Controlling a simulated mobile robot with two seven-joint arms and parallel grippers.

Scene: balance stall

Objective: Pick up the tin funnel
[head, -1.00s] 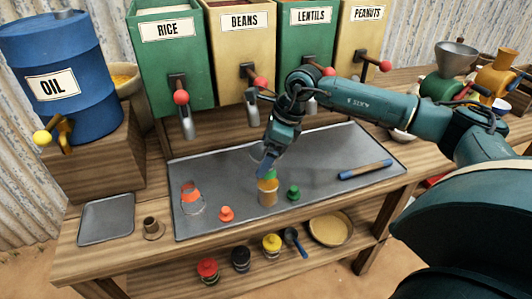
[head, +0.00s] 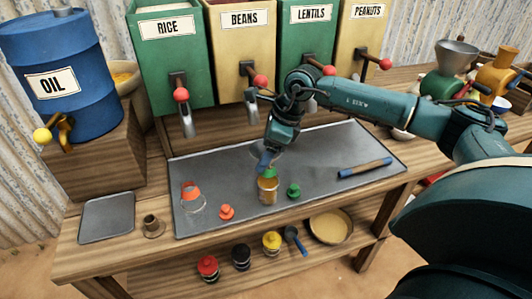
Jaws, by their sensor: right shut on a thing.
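My right gripper (head: 264,160) points down over the middle of the grey tray and is shut. A pale grey round shape, which looks like the tin funnel (head: 256,152), shows at its fingers; they and the hand hide much of it. Directly below stands a jar (head: 268,190) with a green collar and tan contents. I cannot tell whether the funnel touches the jar. My left gripper is not in view.
The grey tray (head: 235,200) also holds an orange-collared jar (head: 193,205), an orange stopper (head: 226,212), a green stopper (head: 293,190) and a blue-and-brown stick (head: 364,168). Labelled dispensers stand behind. A small tray (head: 106,218) lies at left. The tray's right part is mostly clear.

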